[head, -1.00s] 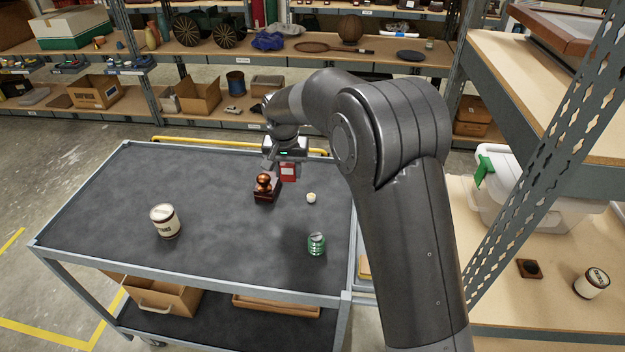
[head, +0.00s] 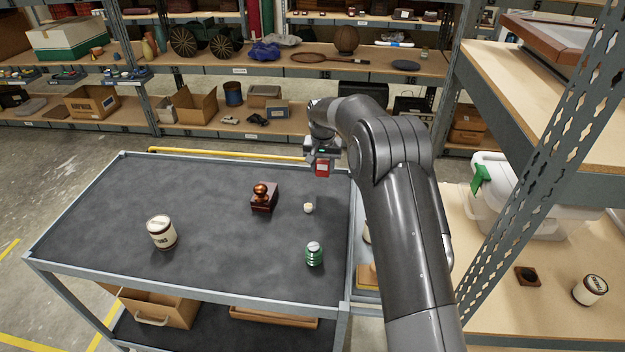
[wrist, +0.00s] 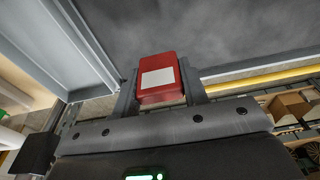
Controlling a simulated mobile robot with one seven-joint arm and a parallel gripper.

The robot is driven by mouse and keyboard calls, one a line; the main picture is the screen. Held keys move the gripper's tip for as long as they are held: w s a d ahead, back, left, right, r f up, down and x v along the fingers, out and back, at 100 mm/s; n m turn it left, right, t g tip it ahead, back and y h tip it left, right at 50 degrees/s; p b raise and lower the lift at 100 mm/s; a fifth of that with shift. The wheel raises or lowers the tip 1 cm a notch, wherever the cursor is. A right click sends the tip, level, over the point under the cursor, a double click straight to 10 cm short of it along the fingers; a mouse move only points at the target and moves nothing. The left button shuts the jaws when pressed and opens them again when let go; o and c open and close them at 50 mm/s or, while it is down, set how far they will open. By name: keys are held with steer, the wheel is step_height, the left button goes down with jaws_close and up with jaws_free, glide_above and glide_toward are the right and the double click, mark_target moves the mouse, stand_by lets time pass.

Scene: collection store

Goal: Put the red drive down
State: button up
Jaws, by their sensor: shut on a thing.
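The red drive (head: 322,170) is a small red block with a white label. My gripper (head: 322,163) is shut on it near the cart's far right corner. In the wrist view the red drive (wrist: 160,78) sits between the two fingers of my gripper (wrist: 160,88), with its label facing the camera. The dark cart top (head: 120,215) lies beyond it in the wrist view. The drive appears held above the cart top; the exact height is hard to tell.
On the cart stand a brown stamp-like object (head: 264,198), a small cream knob (head: 308,208), a green ribbed jar (head: 314,255) and a cream tin (head: 161,233). The cart's left and back middle are clear. A shelf upright (head: 535,180) rises at right.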

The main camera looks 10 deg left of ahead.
mark_target(313, 186)
steer(key=a+f, duration=0.2)
steer(key=a, duration=0.1)
steer(key=shift+w, duration=0.35)
steer(key=shift+a+f, duration=0.1)
steer(key=shift+f, duration=1.9)
steer(key=o, duration=1)
steer(key=shift+f, duration=0.15)
steer(key=shift+c, duration=0.2)
step_height(313, 186, up, 12)
steer(key=s, duration=0.2)
steer(key=shift+r, duration=0.2)
